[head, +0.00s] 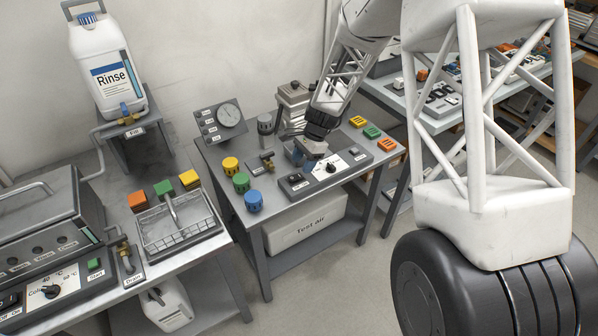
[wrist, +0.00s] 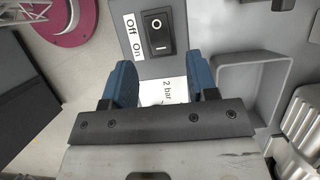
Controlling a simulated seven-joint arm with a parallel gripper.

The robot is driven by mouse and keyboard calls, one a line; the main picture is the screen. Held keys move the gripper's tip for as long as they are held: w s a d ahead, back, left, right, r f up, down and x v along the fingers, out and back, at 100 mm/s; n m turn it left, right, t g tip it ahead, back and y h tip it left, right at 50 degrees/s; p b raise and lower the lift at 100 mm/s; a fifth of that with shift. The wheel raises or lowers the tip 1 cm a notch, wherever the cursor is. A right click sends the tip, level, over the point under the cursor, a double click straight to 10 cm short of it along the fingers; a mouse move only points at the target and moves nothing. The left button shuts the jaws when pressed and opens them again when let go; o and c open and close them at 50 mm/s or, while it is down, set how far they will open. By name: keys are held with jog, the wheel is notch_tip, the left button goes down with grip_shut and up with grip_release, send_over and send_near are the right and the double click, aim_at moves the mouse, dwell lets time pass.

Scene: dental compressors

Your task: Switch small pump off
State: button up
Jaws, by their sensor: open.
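In the wrist view a black rocker switch (wrist: 158,32) sits on a grey panel, its O end beside "Off" and its line end beside "On" on the white label (wrist: 133,36). Which end is pressed I cannot tell. My gripper (wrist: 160,70) has two blue fingers spread apart with nothing between them; the switch lies just beyond the fingertips in the picture. A "2 bar" label shows between the fingers. In the head view my gripper (head: 308,153) is over the back of the grey control panel (head: 316,185) on the middle table. Which machine is the small pump is unclear.
A grey open frame (wrist: 257,90) and ribbed metal (wrist: 302,125) lie right of the fingers in the wrist view. In the head view a gauge panel (head: 220,122) and yellow, green and blue knobs (head: 241,183) stand left of my gripper. Coloured blocks (head: 372,132) lie right.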

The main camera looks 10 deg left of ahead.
aim_at(297, 176)
jog(key=shift+x, duration=2.1)
